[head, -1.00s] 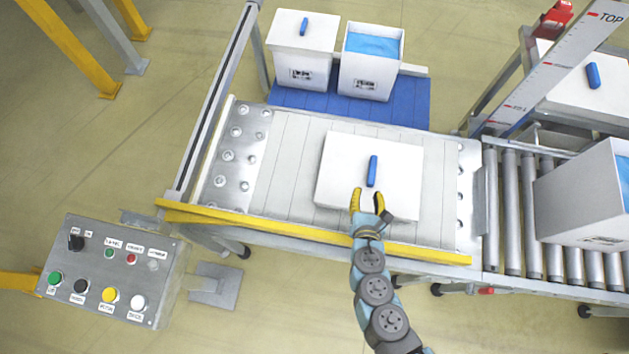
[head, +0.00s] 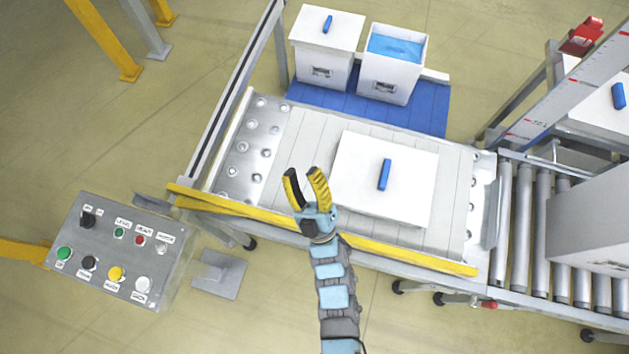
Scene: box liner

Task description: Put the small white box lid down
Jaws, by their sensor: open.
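A flat white lid (head: 360,197) with a blue handle (head: 384,174) lies on the slatted table (head: 305,150). A smaller white lid (head: 345,30) with a blue handle sits on top of a small white box (head: 325,66) at the back. An open white box (head: 390,85) with a blue liner (head: 397,47) stands beside it. Both boxes are on a blue platform (head: 425,117). My gripper (head: 304,176) is open and empty above the table's front part, left of the larger lid. Its fingers are apart from the blue handle.
A yellow bar (head: 400,257) runs along the table's front edge. Rollers (head: 541,225) and a large white box (head: 595,220) are at the right. A marked ruler post (head: 560,95) stands behind them. A button panel (head: 120,248) is at the lower left. The table's left part is bare.

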